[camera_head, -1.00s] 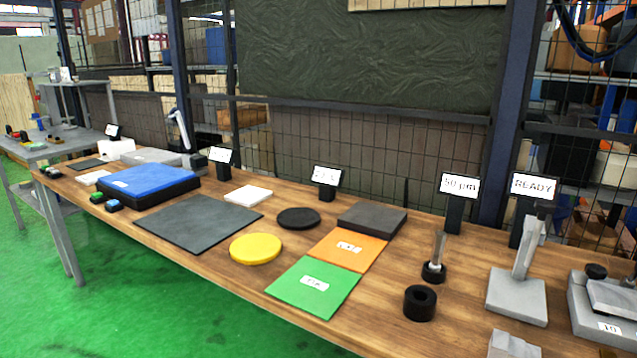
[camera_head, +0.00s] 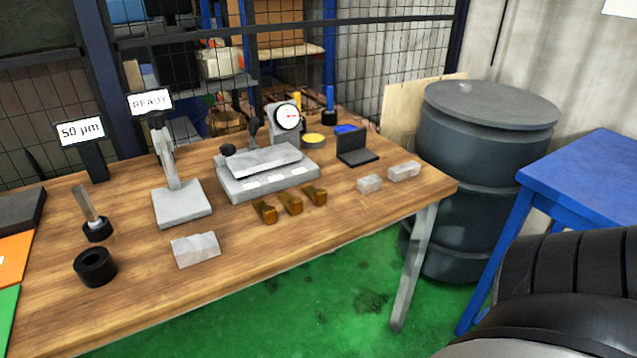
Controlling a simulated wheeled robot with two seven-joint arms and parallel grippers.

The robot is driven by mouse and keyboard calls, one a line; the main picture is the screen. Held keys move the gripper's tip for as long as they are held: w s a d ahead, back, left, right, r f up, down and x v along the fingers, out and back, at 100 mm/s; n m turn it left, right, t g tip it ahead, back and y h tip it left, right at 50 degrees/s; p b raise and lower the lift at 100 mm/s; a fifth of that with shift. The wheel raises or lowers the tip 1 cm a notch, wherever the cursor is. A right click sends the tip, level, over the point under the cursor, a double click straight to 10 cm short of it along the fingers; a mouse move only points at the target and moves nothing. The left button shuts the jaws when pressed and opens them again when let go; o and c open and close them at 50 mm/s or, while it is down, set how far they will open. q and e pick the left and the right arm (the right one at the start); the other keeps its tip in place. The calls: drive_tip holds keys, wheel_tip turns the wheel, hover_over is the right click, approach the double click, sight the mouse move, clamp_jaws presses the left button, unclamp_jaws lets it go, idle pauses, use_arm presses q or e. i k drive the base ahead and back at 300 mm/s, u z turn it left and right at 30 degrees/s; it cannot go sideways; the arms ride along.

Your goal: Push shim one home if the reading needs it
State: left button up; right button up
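Three brass-brown pieces, which may be the shims, sit in a row along the front of a grey fixture: a left one (camera_head: 265,212), a middle one (camera_head: 290,203) and a right one (camera_head: 315,195). I cannot tell which is shim one. The grey fixture (camera_head: 232,188) has pale labels too small to read. A round white dial gauge (camera_head: 287,117) stands behind it; its reading is too small to make out. A sign reads "50 µm" (camera_head: 81,131) and another reads "READY" (camera_head: 151,102). Neither gripper is in view.
A grey stand (camera_head: 182,205), a metal block (camera_head: 196,250) and a black ring (camera_head: 95,268) are left of the fixture. Two light blocks (camera_head: 370,183) (camera_head: 404,171) and a small black device (camera_head: 357,150) are right. A dark drum (camera_head: 470,180) and blue table (camera_head: 590,180) stand beyond the bench's right end.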

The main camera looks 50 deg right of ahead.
sight(268, 214)
drive_tip(key=z, duration=1.1)
